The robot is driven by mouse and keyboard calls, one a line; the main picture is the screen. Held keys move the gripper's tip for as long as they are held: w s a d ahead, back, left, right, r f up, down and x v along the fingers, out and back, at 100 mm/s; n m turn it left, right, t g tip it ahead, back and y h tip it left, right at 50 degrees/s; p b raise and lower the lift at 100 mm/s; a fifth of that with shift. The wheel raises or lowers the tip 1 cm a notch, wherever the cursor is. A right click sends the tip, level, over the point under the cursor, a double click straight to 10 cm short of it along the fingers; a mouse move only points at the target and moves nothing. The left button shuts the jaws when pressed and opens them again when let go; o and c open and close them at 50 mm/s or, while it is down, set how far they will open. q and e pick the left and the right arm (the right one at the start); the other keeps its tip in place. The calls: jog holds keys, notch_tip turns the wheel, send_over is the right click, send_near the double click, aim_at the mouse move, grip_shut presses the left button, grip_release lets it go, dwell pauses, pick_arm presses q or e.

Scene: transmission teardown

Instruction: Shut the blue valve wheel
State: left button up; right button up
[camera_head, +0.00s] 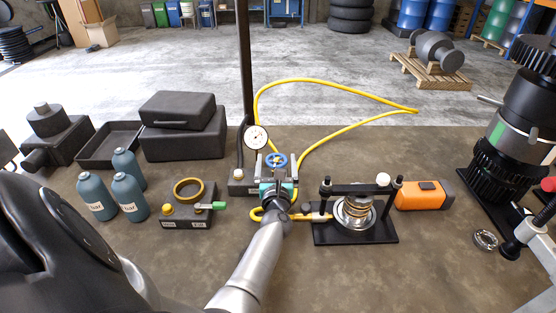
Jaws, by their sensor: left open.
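The blue valve wheel (276,160) stands near the middle of the bench, beside a round dial gauge (256,138). My left gripper (276,167) is open at the wheel, with one grey finger on each side of it. The wheel shows between the fingertips; whether they touch it is too small to tell. My left wrist and the teal part of the gripper hide what is below the wheel. My right gripper is not in view.
A yellow hose (330,83) loops behind the wheel, near a dark upright post (246,60). A black press fixture (355,234) and an orange box (423,196) stand to the right. Blue-grey bottles (97,196) and a ring on a block (188,214) stand left.

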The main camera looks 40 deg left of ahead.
pick_arm(q)
jog(key=shift+c, duration=1.2)
jog(key=c, duration=1)
jog(key=shift+a+m+t+h+b, duration=0.1)
jog(key=shift+m+t+h+b, duration=0.65)
jog(key=shift+h, duration=0.25)
jog(key=m+t+h+b, duration=0.2)
jog(key=m+h+b, duration=0.1)
jog(key=h+b, duration=0.1)
jog(key=shift+f, duration=0.15)
jog(key=shift+r+m+t+h+b, duration=0.15)
jog(key=shift+m+h+b, duration=0.3)
jog(key=shift+h+b, duration=0.25)
jog(key=shift+r+m+t+h+b, duration=0.1)
jog(key=shift+m+h+b, duration=0.3)
jog(key=shift+h+b, duration=0.3)
jog(key=o, duration=1.2)
jog(key=shift+o, duration=0.2)
jog(key=shift+f, duration=0.1)
